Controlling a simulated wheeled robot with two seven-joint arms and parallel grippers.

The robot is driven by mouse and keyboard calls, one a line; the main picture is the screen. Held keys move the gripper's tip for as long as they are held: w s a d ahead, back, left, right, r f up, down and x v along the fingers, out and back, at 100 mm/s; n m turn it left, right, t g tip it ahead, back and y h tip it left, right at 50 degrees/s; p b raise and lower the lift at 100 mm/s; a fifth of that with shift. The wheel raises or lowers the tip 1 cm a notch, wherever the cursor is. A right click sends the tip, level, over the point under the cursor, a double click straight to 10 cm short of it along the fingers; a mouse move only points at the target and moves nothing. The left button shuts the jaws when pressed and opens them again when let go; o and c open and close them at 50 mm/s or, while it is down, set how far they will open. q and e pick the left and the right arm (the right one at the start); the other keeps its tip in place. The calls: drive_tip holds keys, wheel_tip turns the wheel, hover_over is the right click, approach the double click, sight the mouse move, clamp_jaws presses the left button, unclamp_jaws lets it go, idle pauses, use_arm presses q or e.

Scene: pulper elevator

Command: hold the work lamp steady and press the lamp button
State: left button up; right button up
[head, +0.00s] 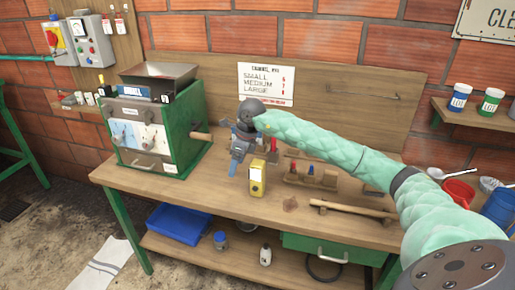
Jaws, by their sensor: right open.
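The work lamp (258,178), a small upright yellow block, stands on the wooden bench near its front edge. Its button is too small to make out. My right gripper (238,168) hangs over the bench just left of the lamp, pointing down. It is open, and its blue-tipped fingers appear apart from the lamp. I cannot tell the exact gap in depth. My left gripper is not in view.
A green pulper machine (158,125) with a side handle stands on the bench at left. A wooden tool holder (312,181) and a wooden bar (352,209) lie to the right of the lamp. A red mug (458,193) stands at the far right. Bench front-left is clear.

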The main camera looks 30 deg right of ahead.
sight(258, 162)
drive_tip(key=d+r+h, duration=0.1)
drive_tip(key=d, duration=0.1)
drive_tip(key=d+h, duration=0.1)
drive_tip(key=d, duration=0.1)
drive_tip(key=d+r, duration=0.1)
drive_tip(key=d, duration=0.2)
drive_tip(key=shift+s+r+m+g+h, duration=0.3)
drive_tip(key=shift+s+r+g+h, duration=0.05)
drive_tip(key=shift+g+h, duration=0.05)
drive_tip(key=shift+s+d, duration=0.15)
drive_tip(key=shift+s, duration=0.05)
drive_tip(key=shift+d+f+p, duration=0.1)
drive_tip(key=shift+f+p, duration=0.25)
drive_tip(key=shift+f, duration=0.1)
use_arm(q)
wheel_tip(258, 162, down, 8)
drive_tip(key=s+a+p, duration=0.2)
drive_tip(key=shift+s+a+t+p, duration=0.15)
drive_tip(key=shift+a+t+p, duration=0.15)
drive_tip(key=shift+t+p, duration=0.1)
use_arm(e)
drive_tip(key=shift+f, duration=3.5)
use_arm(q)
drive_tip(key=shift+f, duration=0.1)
use_arm(e)
drive_tip(key=shift+s, duration=0.1)
drive_tip(key=c, duration=1.2)
